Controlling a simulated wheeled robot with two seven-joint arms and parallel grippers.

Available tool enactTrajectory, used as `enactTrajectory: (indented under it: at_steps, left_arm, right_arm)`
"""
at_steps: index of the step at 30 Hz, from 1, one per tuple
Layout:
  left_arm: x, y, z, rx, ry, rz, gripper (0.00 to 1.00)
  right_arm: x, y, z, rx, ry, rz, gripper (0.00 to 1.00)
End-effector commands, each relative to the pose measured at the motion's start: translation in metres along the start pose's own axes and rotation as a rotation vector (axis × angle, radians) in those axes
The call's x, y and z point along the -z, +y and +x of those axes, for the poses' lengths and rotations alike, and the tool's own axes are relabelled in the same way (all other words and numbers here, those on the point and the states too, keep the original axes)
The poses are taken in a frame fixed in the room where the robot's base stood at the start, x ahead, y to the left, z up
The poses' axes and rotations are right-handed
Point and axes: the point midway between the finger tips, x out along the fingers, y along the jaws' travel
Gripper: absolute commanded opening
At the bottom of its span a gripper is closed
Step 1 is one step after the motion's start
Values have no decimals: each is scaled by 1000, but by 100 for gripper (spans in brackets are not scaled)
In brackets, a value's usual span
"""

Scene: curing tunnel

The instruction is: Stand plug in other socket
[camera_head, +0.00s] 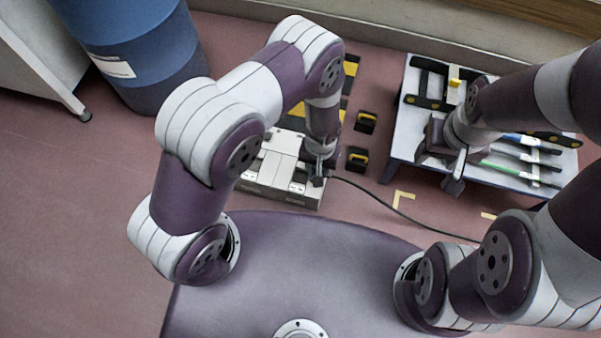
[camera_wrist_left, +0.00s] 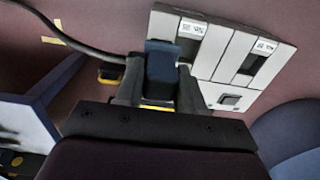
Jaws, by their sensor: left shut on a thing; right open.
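The white socket box (camera_head: 283,205) stands on the floor at the middle of the head view. In the left wrist view its panel (camera_wrist_left: 212,50) shows two labelled dark sockets, the left one (camera_wrist_left: 188,47) and the right one (camera_wrist_left: 250,62). My left gripper (camera_head: 318,172) is at the box's right side, shut on the dark blue plug (camera_wrist_left: 160,68). The plug's black cable (camera_head: 385,203) runs away to the right. The plug is beside the left socket; I cannot tell whether it touches the box. My right gripper (camera_head: 446,166) is open and empty by the table.
The light table (camera_head: 402,150) at the right holds black racks and coloured-handled tools. Two black blocks with yellow handles, one farther (camera_head: 366,122) and one nearer (camera_head: 357,160), sit between box and table. A blue barrel (camera_head: 150,60) stands at the upper left. Floor at left is clear.

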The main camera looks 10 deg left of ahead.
Motion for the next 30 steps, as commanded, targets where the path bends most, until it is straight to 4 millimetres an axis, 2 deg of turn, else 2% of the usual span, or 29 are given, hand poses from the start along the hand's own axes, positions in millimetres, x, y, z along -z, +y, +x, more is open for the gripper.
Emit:
enactTrajectory:
  at_steps: [1,3,7,10,16,21,27,28,30]
  left_arm:
    - [4,-14,18,0,1,-6,3]
    - [8,-31,26,-1,1,-5,3]
    - [13,-48,33,-1,2,0,3]
    - [13,-52,40,-1,1,2,3]
    - [14,-52,77,-1,2,3,3]
    - [14,-52,72,-1,3,3,3]
    - [14,-52,76,-1,2,3,3]
    - [14,-52,75,-1,2,3,48]
    - [13,-52,75,-1,2,3,64]
  right_arm:
    - [-2,0,17,0,0,0,53]
    - [-3,0,24,0,0,0,53]
    - [-4,0,31,0,0,0,53]
    - [-4,0,37,0,0,0,53]
    - [-8,0,65,0,0,0,53]
    - [-7,0,60,0,0,0,53]
    - [-7,0,62,0,0,0,53]
    - [-7,0,62,0,0,0,53]
    - [-7,0,61,0,0,0,53]
